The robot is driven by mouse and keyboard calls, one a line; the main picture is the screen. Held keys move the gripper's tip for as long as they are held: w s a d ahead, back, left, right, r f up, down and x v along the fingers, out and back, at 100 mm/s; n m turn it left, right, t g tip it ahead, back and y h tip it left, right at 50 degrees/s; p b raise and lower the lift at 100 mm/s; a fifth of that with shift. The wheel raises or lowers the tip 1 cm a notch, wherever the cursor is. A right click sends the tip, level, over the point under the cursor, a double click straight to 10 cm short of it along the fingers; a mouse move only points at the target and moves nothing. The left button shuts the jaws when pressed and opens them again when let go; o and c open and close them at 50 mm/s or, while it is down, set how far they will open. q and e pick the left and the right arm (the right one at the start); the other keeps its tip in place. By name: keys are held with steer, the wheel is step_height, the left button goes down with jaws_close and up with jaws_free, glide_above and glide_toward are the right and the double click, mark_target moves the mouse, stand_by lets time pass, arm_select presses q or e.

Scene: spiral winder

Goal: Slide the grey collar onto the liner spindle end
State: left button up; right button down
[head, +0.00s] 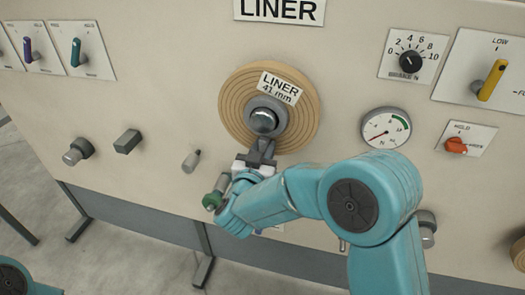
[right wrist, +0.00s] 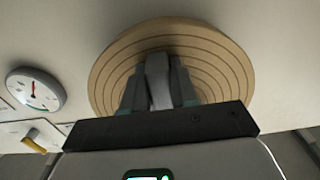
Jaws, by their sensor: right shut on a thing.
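The grey collar (head: 282,105) is a ring around the shiny spindle end (head: 263,121), in front of the tan liner roll (head: 236,97). Whether it is fully seated against the roll I cannot tell. My right gripper (head: 262,150) comes from below and is shut on the collar's lower side. In the right wrist view, a pale grey part of the collar (right wrist: 158,80) sits between the two dark fingers, in front of the roll (right wrist: 215,60). The bore and the spindle are hidden there. My left gripper is not in view.
A small pin (head: 191,161), a grey block (head: 127,141) and a knob (head: 77,152) stick out of the panel at left. A round gauge (head: 386,129) and an orange hold switch (head: 456,145) are at right. A label (head: 280,87) is on the roll.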

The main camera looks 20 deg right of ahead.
steer(key=shift+r, duration=0.1)
steer(key=shift+c, duration=1.6)
jaws_free()
steer(key=b+v, duration=0.1)
steer(key=v, duration=0.7)
